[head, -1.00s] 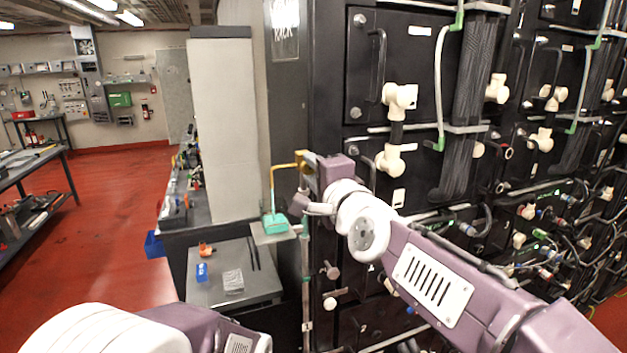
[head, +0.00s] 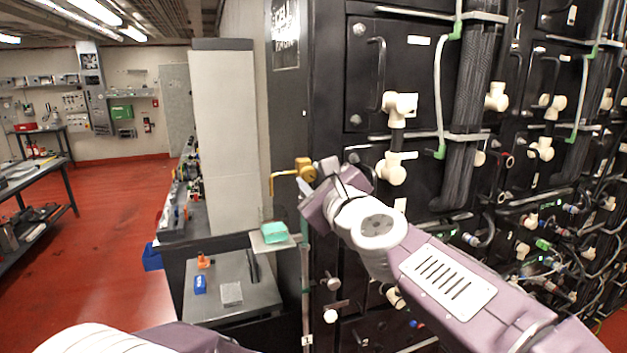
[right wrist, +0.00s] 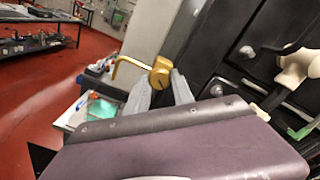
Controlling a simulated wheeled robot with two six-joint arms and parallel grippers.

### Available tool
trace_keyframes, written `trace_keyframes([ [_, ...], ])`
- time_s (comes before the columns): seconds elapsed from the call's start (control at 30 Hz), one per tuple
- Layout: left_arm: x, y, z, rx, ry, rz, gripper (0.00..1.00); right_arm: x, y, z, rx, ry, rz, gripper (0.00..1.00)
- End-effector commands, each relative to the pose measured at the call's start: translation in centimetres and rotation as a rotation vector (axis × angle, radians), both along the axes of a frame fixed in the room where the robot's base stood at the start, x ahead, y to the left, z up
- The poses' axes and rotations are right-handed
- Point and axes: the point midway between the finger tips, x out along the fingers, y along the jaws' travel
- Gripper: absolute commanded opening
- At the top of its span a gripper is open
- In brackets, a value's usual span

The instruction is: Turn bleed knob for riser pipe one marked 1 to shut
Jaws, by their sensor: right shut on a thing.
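The brass bleed knob (head: 305,168) is at the top of the thin riser pipe (head: 306,285), beside the black rack's left edge. A bent brass spout (head: 272,185) hangs from its left side. A small label marked 1 (head: 306,340) is low on the pipe. My right gripper (head: 308,184) is at the knob and shut on it. In the right wrist view the grey fingers (right wrist: 163,88) stand on either side of the brass knob (right wrist: 160,74), whose round face has a dark slot. The fingers hide part of it. My left gripper is out of view.
A small shelf with a teal sponge-like block (head: 273,232) is just below the spout. The black rack (head: 340,60) with white fittings and hoses fills the right side. Red floor is open at left.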

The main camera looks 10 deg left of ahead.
Motion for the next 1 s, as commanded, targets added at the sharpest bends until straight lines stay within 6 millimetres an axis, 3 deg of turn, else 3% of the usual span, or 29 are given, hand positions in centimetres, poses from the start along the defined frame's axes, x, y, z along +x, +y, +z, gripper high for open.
trace_keyframes([
  [0.6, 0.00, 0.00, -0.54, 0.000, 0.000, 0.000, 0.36, -0.08, 0.08, 0.08, 0.473, 0.315, 0.000, 0.00],
  [1.0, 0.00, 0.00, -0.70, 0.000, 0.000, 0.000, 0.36, -0.10, 0.10, 0.13, 0.672, 0.450, 0.000, 0.00],
])
